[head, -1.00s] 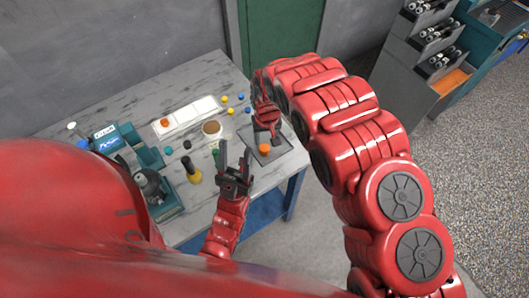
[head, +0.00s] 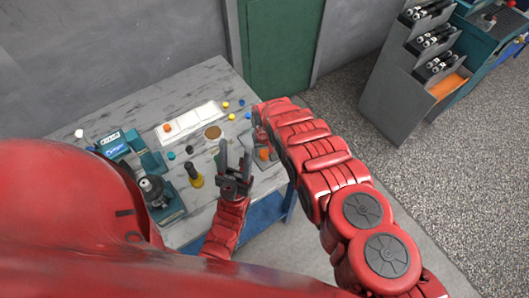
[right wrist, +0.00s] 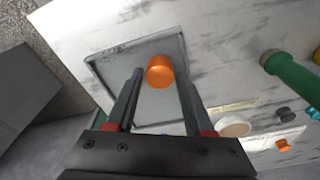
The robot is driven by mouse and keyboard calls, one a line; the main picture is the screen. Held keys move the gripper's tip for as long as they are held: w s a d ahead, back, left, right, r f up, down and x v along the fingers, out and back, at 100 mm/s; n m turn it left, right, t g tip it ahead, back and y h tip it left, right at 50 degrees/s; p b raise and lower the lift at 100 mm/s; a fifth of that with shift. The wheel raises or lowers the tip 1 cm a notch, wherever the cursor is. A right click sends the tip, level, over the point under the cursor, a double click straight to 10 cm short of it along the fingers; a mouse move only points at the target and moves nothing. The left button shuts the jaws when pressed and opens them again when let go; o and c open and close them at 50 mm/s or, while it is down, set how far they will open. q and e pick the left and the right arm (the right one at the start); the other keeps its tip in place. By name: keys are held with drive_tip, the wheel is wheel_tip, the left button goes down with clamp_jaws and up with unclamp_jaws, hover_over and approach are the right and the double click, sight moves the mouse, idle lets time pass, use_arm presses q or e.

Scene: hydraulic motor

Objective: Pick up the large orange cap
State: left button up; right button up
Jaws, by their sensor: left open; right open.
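The large orange cap (head: 264,154) rests on a square grey tray at the right end of the table. In the right wrist view the cap (right wrist: 160,70) lies between the fingertips of my right gripper (right wrist: 159,68), which is open. I see a gap on each side of the cap, and cannot tell the fingertips' height. In the head view my right arm partly hides the grey tray (right wrist: 108,66) and the right gripper. A smaller orange piece (head: 167,127) sits in the white tray.
The white tray (head: 190,121), a brown round piece (head: 213,132) and small yellow and blue pieces lie toward the back. A yellow-and-black item (head: 194,177) and a teal machine (head: 158,195) stand at left. A green handle-like item (right wrist: 295,80) shows in the right wrist view.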

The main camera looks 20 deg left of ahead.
drive_tip(key=shift+w+f, duration=0.1)
drive_tip(key=shift+f, duration=0.7)
clamp_jaws()
